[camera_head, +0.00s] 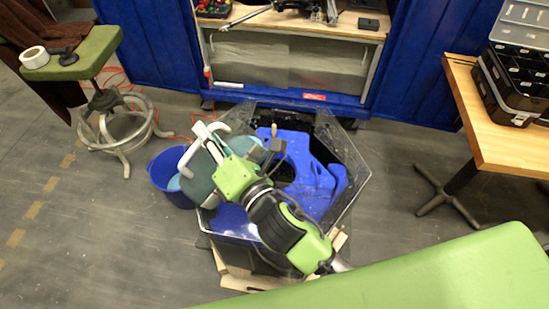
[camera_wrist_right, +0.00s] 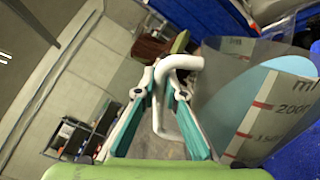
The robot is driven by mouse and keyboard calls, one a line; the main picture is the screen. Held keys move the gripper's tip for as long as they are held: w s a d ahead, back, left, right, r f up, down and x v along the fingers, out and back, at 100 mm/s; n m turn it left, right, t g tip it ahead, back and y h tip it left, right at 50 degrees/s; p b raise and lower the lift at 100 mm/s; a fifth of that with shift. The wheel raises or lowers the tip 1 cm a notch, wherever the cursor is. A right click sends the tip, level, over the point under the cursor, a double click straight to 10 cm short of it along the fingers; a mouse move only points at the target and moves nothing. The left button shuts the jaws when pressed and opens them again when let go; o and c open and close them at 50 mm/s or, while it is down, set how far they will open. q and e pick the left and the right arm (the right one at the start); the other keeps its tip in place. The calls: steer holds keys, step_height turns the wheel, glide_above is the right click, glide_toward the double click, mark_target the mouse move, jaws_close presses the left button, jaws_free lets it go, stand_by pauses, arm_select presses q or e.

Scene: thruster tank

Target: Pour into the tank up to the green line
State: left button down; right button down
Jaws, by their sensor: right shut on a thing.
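My right gripper (camera_head: 207,142) is shut on the white handle (camera_head: 186,160) of a measuring jug (camera_head: 203,182), at the tank's left side. In the right wrist view, the right gripper (camera_wrist_right: 163,80) has its fingers on both sides of the handle (camera_wrist_right: 180,62). The jug (camera_wrist_right: 255,120) shows red marks and ml numbers at the right, with light blue inside. The clear six-sided tank (camera_head: 357,165) stands on the floor with a large blue part (camera_head: 312,172) inside. My arm hides some of the tank. I cannot make out the green line or the water level. My left gripper is out of view.
A blue bucket (camera_head: 165,180) stands on the floor left of the tank. A green stool (camera_head: 78,58) with a tape roll (camera_head: 34,57) is at upper left. A wooden table (camera_head: 490,130) with a black case (camera_head: 510,90) is at right. A green surface (camera_head: 420,275) crosses the lower right.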

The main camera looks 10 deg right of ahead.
steer(key=shift+w+d+f+m+b, duration=0.1)
steer(key=shift+w+d+m+b, duration=0.1)
steer(key=shift+d+m+b, duration=0.25)
steer(key=shift+w+d+f+m+b, duration=0.1)
steer(key=shift+w+d+m+b, duration=0.1)
steer(key=shift+d+m+b, duration=0.2)
stand_by(2.9)
